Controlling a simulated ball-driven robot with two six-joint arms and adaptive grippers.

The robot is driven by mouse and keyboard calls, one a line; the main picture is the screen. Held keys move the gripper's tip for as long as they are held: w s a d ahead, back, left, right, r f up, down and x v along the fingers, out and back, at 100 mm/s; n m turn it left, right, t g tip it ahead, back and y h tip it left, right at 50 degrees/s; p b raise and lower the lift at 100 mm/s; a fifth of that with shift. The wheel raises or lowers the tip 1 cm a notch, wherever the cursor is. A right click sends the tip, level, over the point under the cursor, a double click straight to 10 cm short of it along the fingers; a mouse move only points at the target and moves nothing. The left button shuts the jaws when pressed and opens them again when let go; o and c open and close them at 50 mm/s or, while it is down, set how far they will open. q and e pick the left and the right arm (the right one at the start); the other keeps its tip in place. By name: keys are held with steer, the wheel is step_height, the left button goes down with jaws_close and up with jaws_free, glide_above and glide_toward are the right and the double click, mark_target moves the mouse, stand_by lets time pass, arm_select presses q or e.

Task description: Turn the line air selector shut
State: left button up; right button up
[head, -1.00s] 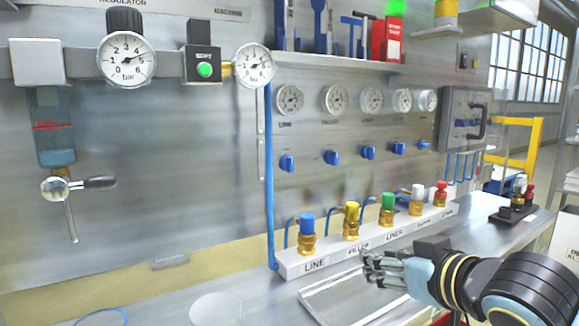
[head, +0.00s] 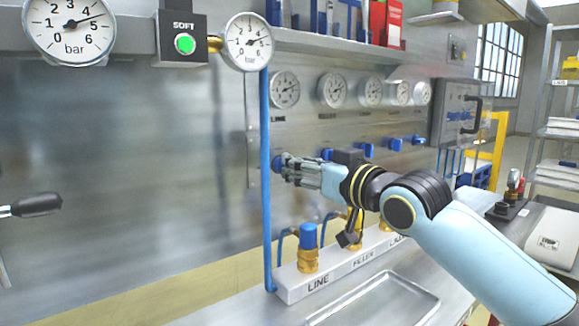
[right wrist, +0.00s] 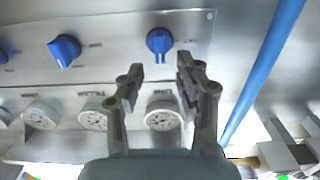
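The line air selector is a blue knob (right wrist: 159,41) at the upper middle of the right wrist view, its raised grip running roughly up and down there. In the head view my right gripper (head: 284,164) is at the panel, its fingers mostly covering this knob. In the right wrist view my right gripper (right wrist: 160,66) is open and empty. Its two fingertips stand apart just short of the knob, and I see no contact. The line gauge (head: 285,90) is above the selector in the head view. My left gripper is not in view.
A blue vertical pipe (head: 265,190) runs close to the left of the gripper. More blue selectors, such as the neighbouring one (right wrist: 64,50), line the panel. Below stands a white block (head: 296,287) with the blue-capped line fitting (head: 308,248). A metal tray (head: 385,300) lies on the bench.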

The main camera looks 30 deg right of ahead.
mark_target(283, 166)
steer(key=w, duration=0.3)
steer(key=shift+w+a, duration=0.25)
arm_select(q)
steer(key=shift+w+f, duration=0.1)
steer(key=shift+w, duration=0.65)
arm_select(e)
jaws_close()
